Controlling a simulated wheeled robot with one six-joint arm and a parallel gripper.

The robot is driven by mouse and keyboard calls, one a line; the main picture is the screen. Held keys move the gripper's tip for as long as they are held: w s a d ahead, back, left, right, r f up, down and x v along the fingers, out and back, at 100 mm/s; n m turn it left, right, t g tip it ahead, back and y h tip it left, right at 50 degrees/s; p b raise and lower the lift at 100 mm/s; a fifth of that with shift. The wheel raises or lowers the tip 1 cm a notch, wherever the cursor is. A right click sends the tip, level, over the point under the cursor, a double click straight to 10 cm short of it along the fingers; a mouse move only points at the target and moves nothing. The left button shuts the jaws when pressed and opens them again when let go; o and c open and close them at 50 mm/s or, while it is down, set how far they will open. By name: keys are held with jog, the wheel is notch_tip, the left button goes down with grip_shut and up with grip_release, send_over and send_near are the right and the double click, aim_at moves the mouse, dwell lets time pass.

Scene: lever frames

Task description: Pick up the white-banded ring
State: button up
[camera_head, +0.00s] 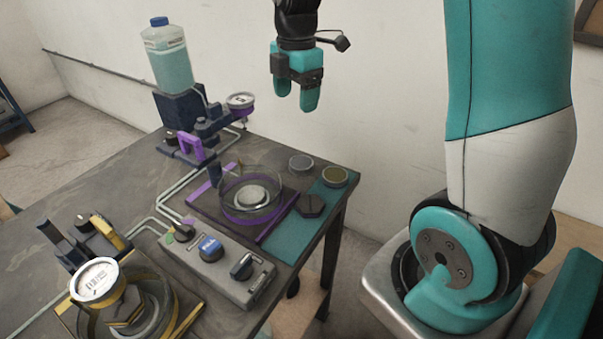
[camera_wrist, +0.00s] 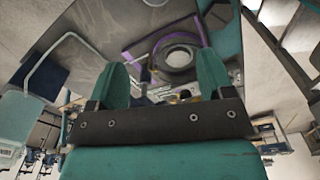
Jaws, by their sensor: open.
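My gripper (camera_head: 295,92) is open and empty, pointing down in the air above the far side of the table. Its two teal fingers also frame the wrist view (camera_wrist: 162,72). A small round piece with a pale rim (camera_head: 301,162) lies by the far edge of the table, below my gripper and apart from it; it looks most like the white-banded ring, but I cannot be sure.
A clear dish (camera_head: 236,212) around a pale disc stands on a purple-edged plate. A control box (camera_head: 212,262) with knobs, a bottle (camera_head: 167,55), a purple-handled valve (camera_head: 190,146) and a yellow-framed gauge fixture (camera_head: 97,281) crowd the table (camera_head: 95,190). Air around my gripper is clear.

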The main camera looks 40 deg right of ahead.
jog(key=d+f, duration=0.1)
jog(key=d, duration=0.1)
jog(key=p, duration=0.1)
send_over(300, 163)
jog(key=shift+n, duration=0.4)
jog(key=f, duration=1.2)
jog(key=shift+w+d, duration=0.1)
jog(key=shift+d, duration=0.1)
jog(key=shift+a+f+p, duration=0.2)
jog(key=shift+f+p, duration=0.5)
jog(key=shift+f, duration=1.95)
jog(key=c, duration=0.8)
jog(key=shift+r, duration=0.15)
